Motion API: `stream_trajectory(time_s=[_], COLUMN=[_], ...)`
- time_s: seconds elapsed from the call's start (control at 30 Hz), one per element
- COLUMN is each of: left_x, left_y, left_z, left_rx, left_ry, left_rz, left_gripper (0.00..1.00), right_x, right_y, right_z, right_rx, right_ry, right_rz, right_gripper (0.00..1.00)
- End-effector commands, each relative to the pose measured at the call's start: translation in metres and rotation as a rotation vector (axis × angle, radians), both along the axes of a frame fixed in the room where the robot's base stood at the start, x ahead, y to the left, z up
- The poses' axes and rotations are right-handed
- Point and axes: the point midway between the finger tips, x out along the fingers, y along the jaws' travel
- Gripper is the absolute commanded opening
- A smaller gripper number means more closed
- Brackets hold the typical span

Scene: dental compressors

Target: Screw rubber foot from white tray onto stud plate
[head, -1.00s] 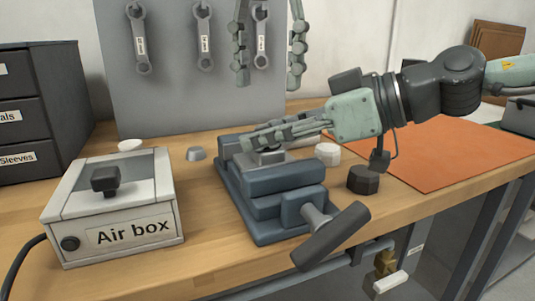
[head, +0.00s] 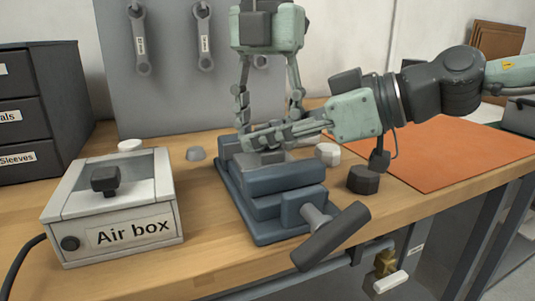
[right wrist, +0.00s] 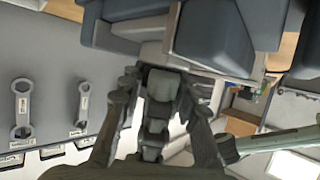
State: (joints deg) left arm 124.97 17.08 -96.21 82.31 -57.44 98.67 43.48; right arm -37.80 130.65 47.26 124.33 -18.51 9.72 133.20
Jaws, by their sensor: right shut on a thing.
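A blue-grey vise (head: 285,205) stands on the bench with its handle toward the front. A small grey metal piece (head: 270,157) sits at its jaws, perhaps the stud plate; no stud can be made out. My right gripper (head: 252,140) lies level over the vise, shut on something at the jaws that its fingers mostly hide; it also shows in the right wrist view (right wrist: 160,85). My left gripper (head: 269,118) points down above the vise, its fingers spread apart with nothing visible between them. A dark faceted piece (head: 363,179), perhaps a rubber foot, stands right of the vise. No white tray is recognizable.
The Air box (head: 125,225) stands left of the vise. A grey dome (head: 196,153) and white round pieces (head: 328,153) lie around the vise. A tool panel with wrenches (head: 140,40) rises behind. An orange mat (head: 455,158) lies clear at the right.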

Motion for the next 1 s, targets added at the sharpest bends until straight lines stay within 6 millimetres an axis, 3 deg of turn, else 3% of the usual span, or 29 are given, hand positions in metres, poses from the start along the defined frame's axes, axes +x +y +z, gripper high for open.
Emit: stream_trajectory(time_s=[0.03, 0.4, 0.43, 0.57, 0.87, 1.0], left_x=[0.000, 0.000, 0.000, 0.000, 0.000, 0.000], left_y=[0.000, 0.000, 0.000, 0.000, 0.000, 0.000], left_z=[0.000, 0.000, 0.000, 0.000, 0.002, 0.017], left_rx=[0.000, 0.000, 0.000, 0.000, 0.000, -0.002], left_ry=[0.000, 0.000, 0.000, 0.000, -0.001, -0.001], left_rz=[0.000, 0.000, 0.000, 0.000, 0.000, 0.000], left_gripper=[0.43, 0.00, 0.36, 0.52, 0.53, 0.53], right_x=[-0.001, -0.001, -0.001, -0.001, -0.001, -0.001], right_y=[0.000, 0.000, 0.000, 0.000, 0.000, 0.000], right_z=[-0.001, -0.001, -0.001, -0.001, -0.001, -0.001], right_rx=[-0.001, -0.001, -0.001, -0.001, -0.001, -0.001], right_ry=[0.003, 0.003, 0.003, 0.003, 0.003, 0.003], right_rz=[0.002, 0.002, 0.002, 0.002, 0.002, 0.002], right_gripper=[0.00, 0.00, 0.00, 0.00, 0.00, 0.00])
